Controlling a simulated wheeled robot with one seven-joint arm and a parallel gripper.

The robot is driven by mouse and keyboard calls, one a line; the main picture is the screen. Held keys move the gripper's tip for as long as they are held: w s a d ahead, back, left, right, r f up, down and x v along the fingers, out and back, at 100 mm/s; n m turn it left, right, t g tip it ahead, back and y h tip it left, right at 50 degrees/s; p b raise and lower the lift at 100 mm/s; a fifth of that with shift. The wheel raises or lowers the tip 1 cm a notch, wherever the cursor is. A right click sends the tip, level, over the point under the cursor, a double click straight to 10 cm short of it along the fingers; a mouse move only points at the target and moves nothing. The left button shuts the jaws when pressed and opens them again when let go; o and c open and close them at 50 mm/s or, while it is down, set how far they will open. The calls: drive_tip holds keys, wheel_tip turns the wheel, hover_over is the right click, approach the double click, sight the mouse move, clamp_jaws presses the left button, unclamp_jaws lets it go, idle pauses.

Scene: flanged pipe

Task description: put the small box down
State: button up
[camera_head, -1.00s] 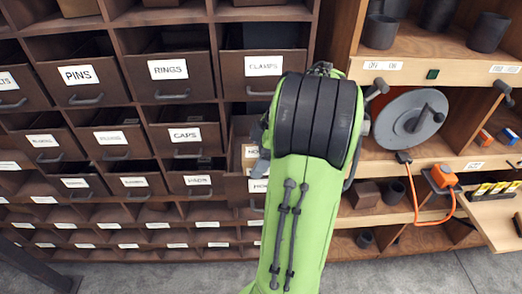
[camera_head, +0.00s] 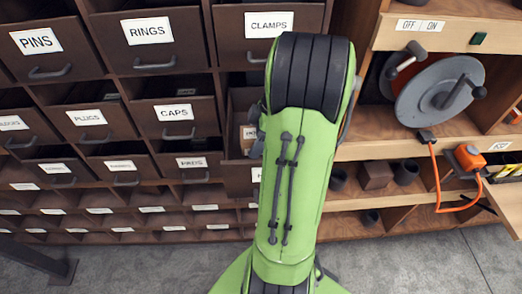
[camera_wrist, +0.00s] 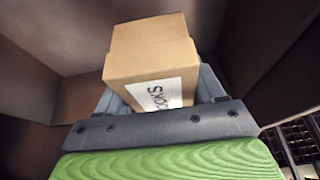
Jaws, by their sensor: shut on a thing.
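The small box (camera_wrist: 150,50) is tan cardboard with a white label, seen upside down, that appears to read HOOKS. It fills the middle of the wrist view. My gripper (camera_wrist: 162,92) is shut on it, with grey jaws at either side of its lower part. Brown walls (camera_wrist: 45,85) surround the box at left, behind and right, like the inside of an open drawer. Whether the box touches the floor there is hidden. In the head view my green arm covers the gripper; a partly hidden open drawer (camera_head: 257,174) shows just left of it.
A brown rack of labelled drawers, including the CLAMPS drawer (camera_head: 268,26) and CAPS drawer (camera_head: 177,115), lies left of my arm. Wooden shelves with a grey cable reel (camera_head: 438,92) and an orange connector (camera_head: 468,157) stand at right. Grey floor (camera_head: 400,265) is open below.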

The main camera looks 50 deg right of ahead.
drive_tip(key=shift+f+b, duration=0.35)
drive_tip(key=shift+f, duration=2.65)
drive_tip(key=o, duration=1.4)
drive_tip(key=shift+s, duration=0.1)
